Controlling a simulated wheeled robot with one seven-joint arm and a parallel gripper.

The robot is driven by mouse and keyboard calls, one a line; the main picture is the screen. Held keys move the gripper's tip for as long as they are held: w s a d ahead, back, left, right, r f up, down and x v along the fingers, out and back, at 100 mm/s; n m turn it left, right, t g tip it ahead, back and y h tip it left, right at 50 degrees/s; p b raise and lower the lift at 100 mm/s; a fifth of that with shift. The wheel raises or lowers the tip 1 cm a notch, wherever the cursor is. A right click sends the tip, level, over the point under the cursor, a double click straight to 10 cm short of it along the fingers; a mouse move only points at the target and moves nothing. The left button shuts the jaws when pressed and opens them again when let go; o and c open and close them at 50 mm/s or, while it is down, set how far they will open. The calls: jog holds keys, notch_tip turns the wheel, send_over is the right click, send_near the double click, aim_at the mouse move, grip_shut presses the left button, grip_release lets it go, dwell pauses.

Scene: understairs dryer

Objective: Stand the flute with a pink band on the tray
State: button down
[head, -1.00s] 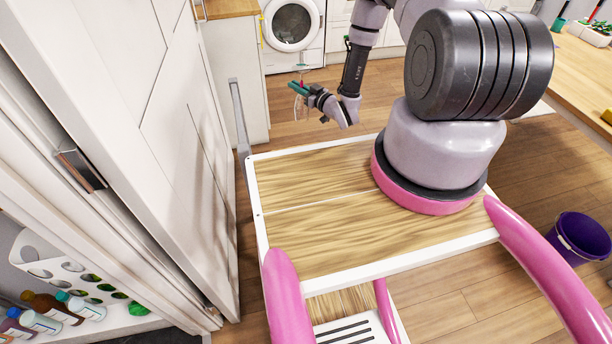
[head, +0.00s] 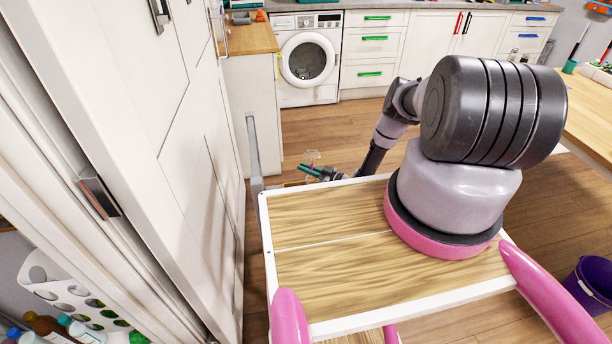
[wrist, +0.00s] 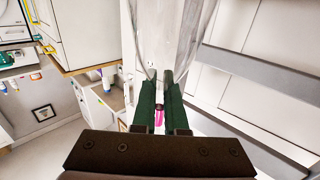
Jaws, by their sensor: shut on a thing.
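My gripper (head: 309,171) is in the head view, beyond the far edge of the wooden platform, with its green fingers pointing left. It is shut on the clear flute (head: 313,155), whose bowl shows above the fingers, looking roughly upright. Its lower part is hidden. In the wrist view, my gripper (wrist: 160,88) has the flute between its green fingers. The pink band (wrist: 159,118) shows between them, and the faint, see-through glass (wrist: 178,35) rises past the fingertips. I cannot clearly make out the tray in either view.
A tall white door (head: 165,130) stands close on the left, with a grey upright post (head: 253,150) near my gripper. A washing machine (head: 309,60) and white drawers (head: 374,45) line the back. Open wooden floor (head: 340,125) lies between. A purple bucket (head: 590,285) is at right.

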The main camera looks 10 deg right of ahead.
jog(key=shift+f, duration=1.35)
jog(key=c, duration=1)
grip_release()
jog(key=shift+f, duration=0.1)
jog(key=shift+o, duration=0.2)
